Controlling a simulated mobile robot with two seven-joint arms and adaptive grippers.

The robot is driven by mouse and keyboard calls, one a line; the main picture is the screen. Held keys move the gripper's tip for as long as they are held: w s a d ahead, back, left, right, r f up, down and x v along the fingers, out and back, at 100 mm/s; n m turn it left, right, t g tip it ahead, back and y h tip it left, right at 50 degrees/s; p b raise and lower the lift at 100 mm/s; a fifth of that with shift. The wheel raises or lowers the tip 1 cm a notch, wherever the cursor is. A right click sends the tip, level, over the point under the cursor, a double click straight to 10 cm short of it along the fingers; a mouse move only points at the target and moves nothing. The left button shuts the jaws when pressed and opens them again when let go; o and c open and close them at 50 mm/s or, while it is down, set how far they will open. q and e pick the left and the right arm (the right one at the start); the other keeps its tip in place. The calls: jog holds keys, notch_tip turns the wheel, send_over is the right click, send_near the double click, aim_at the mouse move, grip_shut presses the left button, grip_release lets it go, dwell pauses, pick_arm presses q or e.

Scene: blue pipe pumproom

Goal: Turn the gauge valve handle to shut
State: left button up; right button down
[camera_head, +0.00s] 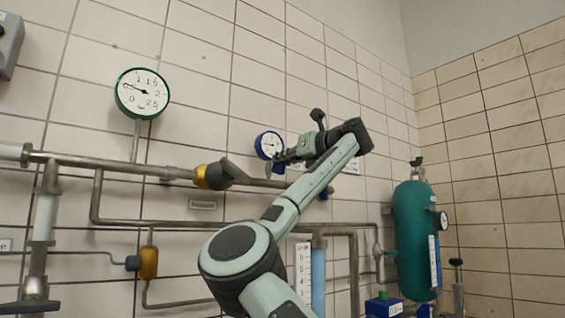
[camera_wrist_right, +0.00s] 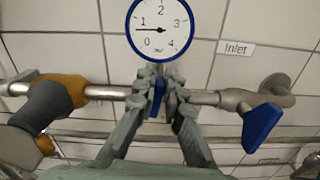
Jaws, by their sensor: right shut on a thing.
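The blue-rimmed gauge (camera_wrist_right: 161,28) hangs on a pipe in the right wrist view, and its needle points near 1. It also shows in the head view (camera_head: 268,145), partly beside my right gripper. Just below it, the blue gauge valve handle (camera_wrist_right: 157,97) sits between the fingertips of my right gripper (camera_wrist_right: 160,88). The fingers are shut on the handle from both sides and hide part of it. In the head view my right gripper (camera_head: 278,159) reaches the pipe just below the gauge. My left gripper is in neither view.
A second blue handle (camera_wrist_right: 262,126) hangs on the pipe to the right, near an inlet label (camera_wrist_right: 236,48). An orange fitting with a dark grey part (camera_wrist_right: 65,92) is on the left. A green-rimmed gauge (camera_head: 142,93) and a teal tank (camera_head: 413,235) stand clear of the gripper.

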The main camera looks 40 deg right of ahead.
pick_arm(q)
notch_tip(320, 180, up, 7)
jog(key=b, duration=0.2)
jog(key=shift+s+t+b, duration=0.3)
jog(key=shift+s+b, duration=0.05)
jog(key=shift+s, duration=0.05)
pick_arm(e)
jog(key=shift+s+d+f+m, duration=0.1)
jog(key=shift+d+f+m, duration=0.2)
jog(key=shift+m, duration=2.45)
jog(key=shift+d+f+m, duration=0.3)
jog(key=shift+m, duration=2.4)
jog(key=shift+s+d+f+m, duration=0.1)
jog(key=shift+d+f+m, duration=0.2)
jog(key=shift+m, duration=2.45)
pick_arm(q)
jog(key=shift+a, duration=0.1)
pick_arm(e)
jog(key=c, duration=1.6)
grip_release()
jog(key=shift+f, duration=0.1)
jog(key=s, duration=0.4)
jog(key=s+a, duration=0.1)
jog(key=s, duration=0.7)
jog(key=shift+a, duration=0.2)
jog(key=shift+w, duration=0.1)
